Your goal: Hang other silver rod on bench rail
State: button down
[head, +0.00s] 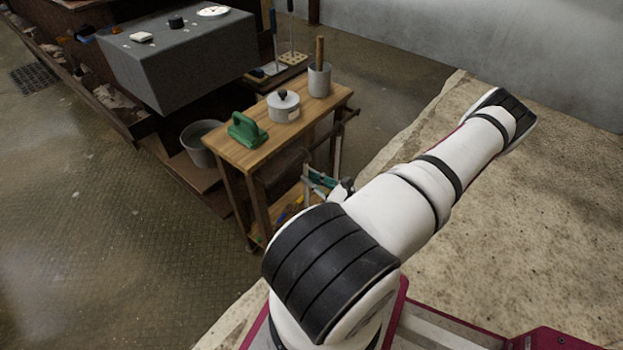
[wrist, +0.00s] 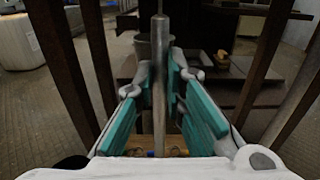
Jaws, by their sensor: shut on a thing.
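A silver rod (wrist: 159,112) stands upright between the teal-padded fingers of my gripper (wrist: 161,72) in the wrist view. The gripper is shut on it, and the rod's narrow top end rises above the fingers. In the head view my gripper (head: 322,182) is low beside the right side of the wooden bench (head: 262,150), partly hidden by my arm. A pale upright piece (head: 338,150) shows just above it, probably the rod. The bench rail (head: 347,122) runs along the bench's right side, below the top. I cannot tell whether the rod touches it.
On the bench top are a green handled tool (head: 245,130), a lidded pot (head: 283,106) and a grey cup (head: 319,80) with a wooden handle in it. A grey bucket (head: 201,143) stands behind the bench. Brown bench legs (wrist: 262,62) flank my gripper closely in the wrist view.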

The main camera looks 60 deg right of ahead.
jog(key=shift+f, duration=0.2)
jog(key=c, duration=1.6)
grip_release()
jog(key=shift+o, duration=0.2)
jog(key=v, duration=1.2)
